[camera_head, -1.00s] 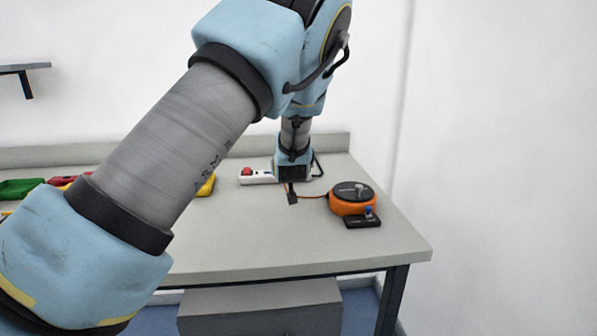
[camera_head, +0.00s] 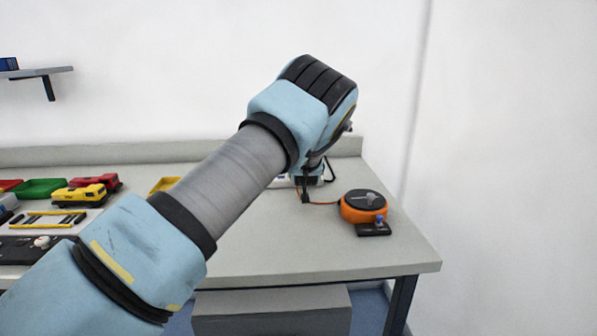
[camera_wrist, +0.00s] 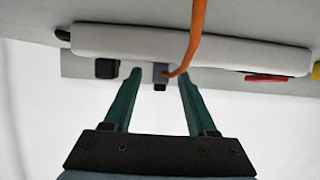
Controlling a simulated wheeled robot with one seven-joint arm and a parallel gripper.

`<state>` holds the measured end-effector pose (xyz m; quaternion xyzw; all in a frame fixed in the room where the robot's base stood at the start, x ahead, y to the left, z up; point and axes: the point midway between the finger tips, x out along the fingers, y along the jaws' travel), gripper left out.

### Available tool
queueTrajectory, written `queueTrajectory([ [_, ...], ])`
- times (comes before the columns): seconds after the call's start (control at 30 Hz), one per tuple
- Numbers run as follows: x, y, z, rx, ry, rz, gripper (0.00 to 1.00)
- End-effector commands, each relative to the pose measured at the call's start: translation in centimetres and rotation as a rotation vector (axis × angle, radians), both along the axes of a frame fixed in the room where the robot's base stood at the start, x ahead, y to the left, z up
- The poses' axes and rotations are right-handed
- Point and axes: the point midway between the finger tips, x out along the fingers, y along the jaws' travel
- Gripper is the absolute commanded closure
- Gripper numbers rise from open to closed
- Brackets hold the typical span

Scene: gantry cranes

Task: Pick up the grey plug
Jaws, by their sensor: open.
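The grey plug (camera_wrist: 160,72) shows in the wrist view at the end of an orange cable (camera_wrist: 197,32), against the edge of a pale power strip (camera_wrist: 230,50). My gripper (camera_wrist: 162,77) is open, with its two green fingers on either side of the plug. I cannot tell whether either finger touches it. In the head view the plug cannot be made out, and my arm hides most of the power strip (camera_head: 281,181).
An orange cable reel (camera_head: 363,207) stands on the workbench (camera_head: 300,240), right of my wrist, with a black block (camera_head: 373,230) in front. Toy-like yellow (camera_head: 80,195) and red vehicles and a green tray (camera_head: 41,188) are at the left. A black plug (camera_wrist: 107,68) sits beside the strip.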

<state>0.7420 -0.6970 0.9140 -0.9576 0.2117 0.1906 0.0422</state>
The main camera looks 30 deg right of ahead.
Motion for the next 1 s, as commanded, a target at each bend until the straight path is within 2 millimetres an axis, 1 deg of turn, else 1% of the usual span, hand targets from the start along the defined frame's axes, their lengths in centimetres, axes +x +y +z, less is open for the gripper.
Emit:
queueTrajectory([
  [0.23, 0.18, -0.13, -0.09, 0.0, 0.0, -0.001, 0.43],
  [0.27, 0.18, -0.13, -0.09, 0.0, 0.0, -0.001, 0.44],
  [0.77, 0.16, -0.11, -0.08, 0.0, 0.0, -0.001, 1.0],
  [1.0, 0.16, -0.12, -0.08, 0.0, 0.0, -0.001, 1.0],
])
